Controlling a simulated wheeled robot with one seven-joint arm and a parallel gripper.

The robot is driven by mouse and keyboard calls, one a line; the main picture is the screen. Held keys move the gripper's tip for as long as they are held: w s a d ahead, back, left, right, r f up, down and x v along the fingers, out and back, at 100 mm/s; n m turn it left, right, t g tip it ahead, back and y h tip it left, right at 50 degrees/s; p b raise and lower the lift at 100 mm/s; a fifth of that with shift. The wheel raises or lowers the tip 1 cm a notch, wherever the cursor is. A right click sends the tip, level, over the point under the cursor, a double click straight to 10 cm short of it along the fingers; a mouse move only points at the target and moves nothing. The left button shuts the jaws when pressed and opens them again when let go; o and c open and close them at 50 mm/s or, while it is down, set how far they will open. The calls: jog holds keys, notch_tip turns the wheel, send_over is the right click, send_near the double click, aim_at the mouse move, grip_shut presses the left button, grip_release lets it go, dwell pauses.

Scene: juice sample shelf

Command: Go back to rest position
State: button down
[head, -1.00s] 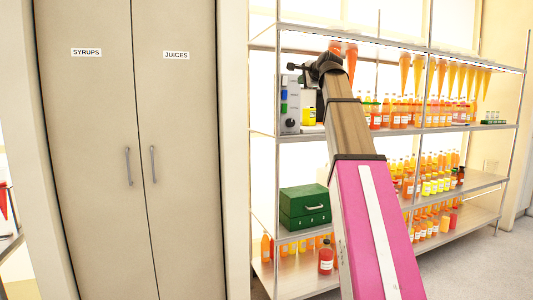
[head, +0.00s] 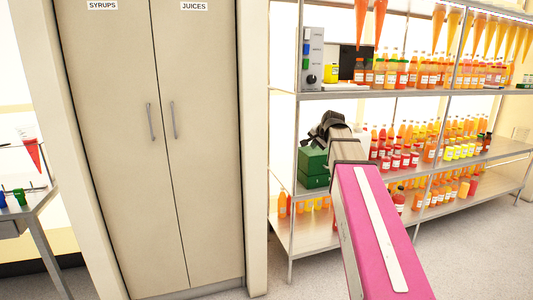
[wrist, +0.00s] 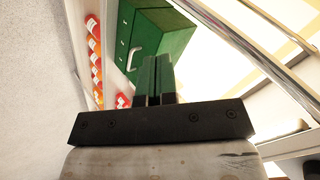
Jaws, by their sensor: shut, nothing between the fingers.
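My gripper shows in the wrist view (wrist: 158,78), its two fingers together and nothing between them. In the head view my arm reaches toward the shelf, and its dark end (head: 328,130) is in front of the middle shelf; the fingertips cannot be made out there. A green box with drawers (head: 313,167) stands on the middle shelf just below my arm's end. In the wrist view the green box (wrist: 178,40) lies beyond the fingers; whether they touch it cannot be told.
The metal shelf rack (head: 290,93) holds several juice bottles (head: 400,75), with a grey control box (head: 312,60) at upper left. A closed cabinet (head: 165,200) stands left of it. A metal table (head: 40,200) is at far left. Floor in front is clear.

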jog(key=s+f+n+g+h, duration=0.1)
jog(key=s+f+n+g, duration=0.1)
jog(key=s+f, duration=0.6)
jog(key=s+a+f+n+g+h, duration=0.1)
jog(key=s+f+n+g, duration=0.2)
jog(key=s+f, duration=0.6)
jog(key=s+f+n+g, duration=0.3)
jog(key=s+f, duration=0.6)
jog(key=f, duration=1.3)
jog(key=shift+s+a+n+h, duration=0.25)
jog(key=shift+a+n+h, duration=0.05)
jog(key=shift+h, duration=0.1)
jog(key=c, duration=1.8)
grip_release()
